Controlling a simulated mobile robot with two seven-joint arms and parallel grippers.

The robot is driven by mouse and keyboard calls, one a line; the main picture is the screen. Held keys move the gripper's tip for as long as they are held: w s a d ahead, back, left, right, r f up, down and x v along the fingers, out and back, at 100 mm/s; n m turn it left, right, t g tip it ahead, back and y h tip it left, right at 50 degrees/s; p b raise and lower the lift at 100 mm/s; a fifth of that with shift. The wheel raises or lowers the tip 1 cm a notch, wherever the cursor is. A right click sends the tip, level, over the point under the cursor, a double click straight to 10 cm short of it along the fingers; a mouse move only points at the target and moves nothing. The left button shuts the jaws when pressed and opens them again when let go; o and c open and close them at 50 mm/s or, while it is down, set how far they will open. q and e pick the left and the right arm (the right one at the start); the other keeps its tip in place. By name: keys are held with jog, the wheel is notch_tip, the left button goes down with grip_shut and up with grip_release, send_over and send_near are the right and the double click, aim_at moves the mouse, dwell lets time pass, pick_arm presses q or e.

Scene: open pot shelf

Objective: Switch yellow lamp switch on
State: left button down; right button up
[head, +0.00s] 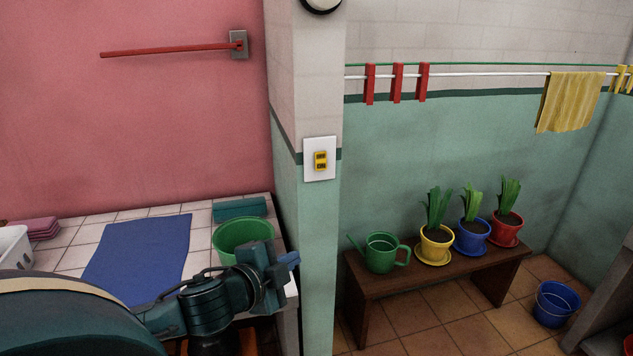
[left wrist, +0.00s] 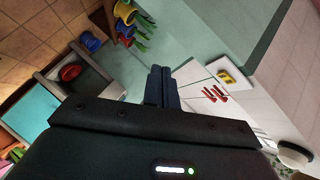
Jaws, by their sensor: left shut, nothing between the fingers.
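The yellow lamp switch (head: 320,161) sits on a white wall plate on the front of the pillar. It shows two small dark-marked parts; I cannot tell whether it is on or off. It also shows in the left wrist view (left wrist: 230,76), to the right of the fingers. My left gripper (head: 291,260) is shut and empty, well below the switch and slightly left of it, apart from it. Its closed fingers show in the left wrist view (left wrist: 161,78). My right gripper is not in view.
A green bucket (head: 240,238) stands on the tiled counter just behind my left gripper. The pillar (head: 318,270) is close at right. A bench (head: 375,288) holds a watering can and potted plants. Red clips (head: 397,82) hang on a rail. The space before the switch looks clear.

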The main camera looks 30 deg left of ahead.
aim_at(321, 161)
pick_arm(q)
notch_tip(321, 161, up, 12)
jog(key=w+m+t, duration=0.1)
jog(key=m+t, duration=0.1)
jog(key=m, duration=0.2)
jog(key=shift+w+d+t+b, duration=0.15)
jog(key=shift+w+t+b, duration=0.1)
jog(key=shift+t+b, duration=0.15)
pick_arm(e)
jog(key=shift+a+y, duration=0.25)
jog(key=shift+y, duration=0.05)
pick_arm(q)
jog(key=shift+w, duration=0.15)
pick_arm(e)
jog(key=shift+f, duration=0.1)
